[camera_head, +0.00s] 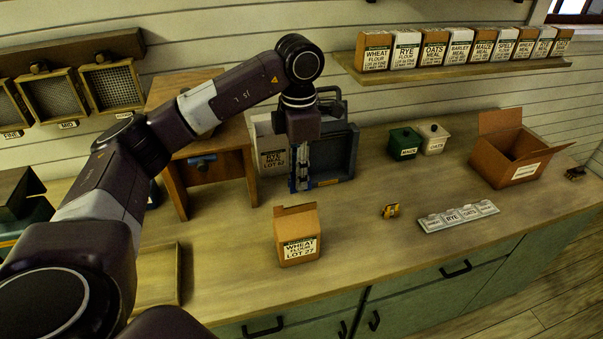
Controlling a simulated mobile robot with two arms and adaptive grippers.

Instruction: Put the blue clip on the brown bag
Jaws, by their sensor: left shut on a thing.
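My left gripper (301,183) points straight down, shut on a small blue thing that looks like the blue clip (293,185); the fingers hide most of it. The brown bag (296,252) stands upright on the counter, its white label reading wheat flour, lot 27. Its top edge sticks up at the back. The gripper is above the bag in the picture, apart from it, in front of a dark grey machine. My right gripper is not in view.
A rye meal bag (273,160) stands by the grey machine (338,155). Green (404,143) and cream (433,139) tins and an open cardboard box (515,160) stand farther right. Bare counter surrounds the brown bag.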

